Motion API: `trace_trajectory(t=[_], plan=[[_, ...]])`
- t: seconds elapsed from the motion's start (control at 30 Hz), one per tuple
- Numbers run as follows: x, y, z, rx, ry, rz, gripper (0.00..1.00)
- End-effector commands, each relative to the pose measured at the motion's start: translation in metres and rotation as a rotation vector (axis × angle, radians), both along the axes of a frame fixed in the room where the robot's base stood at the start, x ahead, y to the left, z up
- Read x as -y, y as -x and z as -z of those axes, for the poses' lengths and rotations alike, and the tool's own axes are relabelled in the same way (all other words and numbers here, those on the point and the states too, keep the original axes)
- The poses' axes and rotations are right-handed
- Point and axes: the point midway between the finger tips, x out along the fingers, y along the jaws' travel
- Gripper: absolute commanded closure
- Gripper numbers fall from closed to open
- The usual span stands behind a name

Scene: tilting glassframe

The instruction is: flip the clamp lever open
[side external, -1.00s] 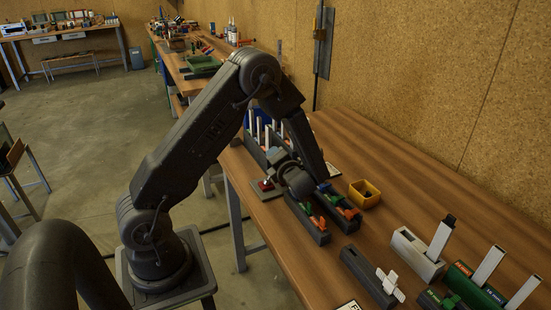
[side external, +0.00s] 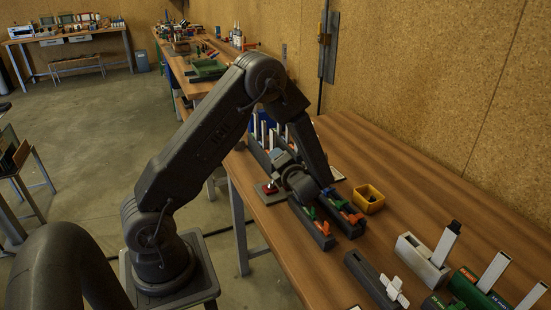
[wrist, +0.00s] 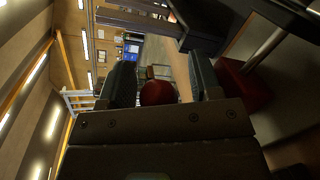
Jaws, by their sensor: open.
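A red rounded knob (wrist: 157,92) shows between the two fingers of my gripper (wrist: 161,82) in the wrist view. It looks like the end of the clamp lever. The fingers stand apart on either side of it, with a gap visible; I cannot tell whether either touches it. In the side external view, a small red part (side external: 268,188) sits on a grey plate at the table's left edge, just left of my gripper (side external: 290,190). The fingertips and the rest of the clamp are mostly hidden by my wrist there.
Dark racks with orange and green clips (side external: 318,229) stand right beside my gripper. A yellow bin (side external: 368,198) is behind them. A dark block with a white piece (side external: 375,280) and a white holder (side external: 423,258) stand nearer. Bare wood lies between.

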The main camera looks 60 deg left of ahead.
Motion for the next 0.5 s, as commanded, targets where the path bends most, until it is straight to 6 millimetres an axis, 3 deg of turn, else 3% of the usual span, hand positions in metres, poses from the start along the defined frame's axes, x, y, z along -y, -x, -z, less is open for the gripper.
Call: trace_trajectory(t=[0.17, 0.3, 0.5], plan=[[0.0, 0.0, -0.017, 0.006, 0.0, -0.001, 0.42], [0.0, 0.0, -0.046, 0.008, -0.002, 0.0, 0.42], [-0.023, 0.04, -0.068, 0.002, -0.002, -0.005, 0.42]])
